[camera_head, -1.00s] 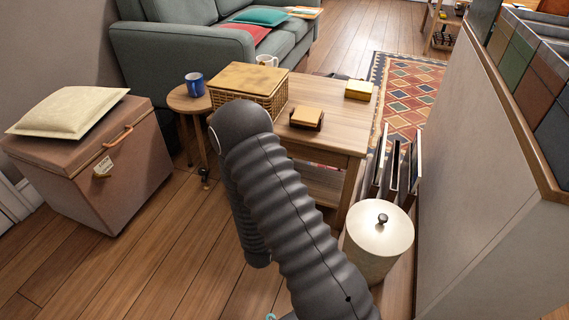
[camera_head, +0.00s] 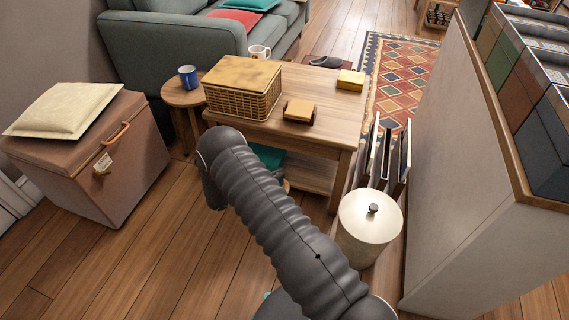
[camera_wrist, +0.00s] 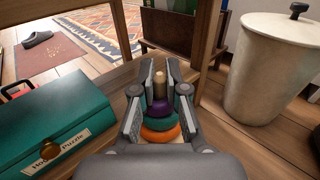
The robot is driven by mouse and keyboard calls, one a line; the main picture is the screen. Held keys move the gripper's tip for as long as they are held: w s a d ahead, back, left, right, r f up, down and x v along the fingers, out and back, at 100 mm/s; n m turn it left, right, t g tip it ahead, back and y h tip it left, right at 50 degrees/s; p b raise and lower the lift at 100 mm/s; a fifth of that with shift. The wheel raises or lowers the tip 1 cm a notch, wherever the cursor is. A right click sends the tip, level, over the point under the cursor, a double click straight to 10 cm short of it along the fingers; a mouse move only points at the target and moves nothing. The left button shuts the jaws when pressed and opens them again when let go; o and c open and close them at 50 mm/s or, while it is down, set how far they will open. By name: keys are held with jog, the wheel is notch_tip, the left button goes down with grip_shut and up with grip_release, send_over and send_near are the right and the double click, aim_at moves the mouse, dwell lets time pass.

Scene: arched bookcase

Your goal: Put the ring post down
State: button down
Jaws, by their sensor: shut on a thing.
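The ring post (camera_wrist: 160,112) shows in the wrist view, with a pale wooden peg and purple, green and orange rings. My gripper (camera_wrist: 161,72) is shut on it, one finger along each side. The ring post is over or on the lower shelf (camera_head: 312,178) of the coffee table; I cannot tell whether its base touches. In the head view my arm hides the gripper and the ring post.
A teal puzzle box (camera_wrist: 55,122) lies left of my gripper on the lower shelf. A table leg (camera_wrist: 208,40) rises close on the right. A lidded cream bin (camera_wrist: 270,70) stands farther right. A wicker basket (camera_head: 240,100) sits on the tabletop (camera_head: 335,108).

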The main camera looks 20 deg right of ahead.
jog(key=shift+f+p+x, duration=0.2)
jog(key=shift+f+x, duration=0.4)
jog(key=shift+x, duration=2.4)
jog(key=shift+f+p+x, duration=0.25)
jog(key=shift+f+x, duration=0.35)
jog(key=shift+x, duration=2.35)
jog(key=shift+f+p+x, duration=0.2)
jog(key=shift+f+x, duration=0.4)
jog(key=shift+x, duration=2.4)
jog(key=shift+s+f+b, duration=0.2)
jog(key=shift+f+b, duration=0.05)
jog(key=shift+b, duration=0.05)
jog(key=c, duration=1.2)
grip_release()
jog(key=shift+r, duration=0.1)
jog(key=shift+r+p, duration=0.15)
jog(key=shift+p, duration=0.15)
jog(key=v, duration=1.2)
jog(key=shift+b, duration=0.45)
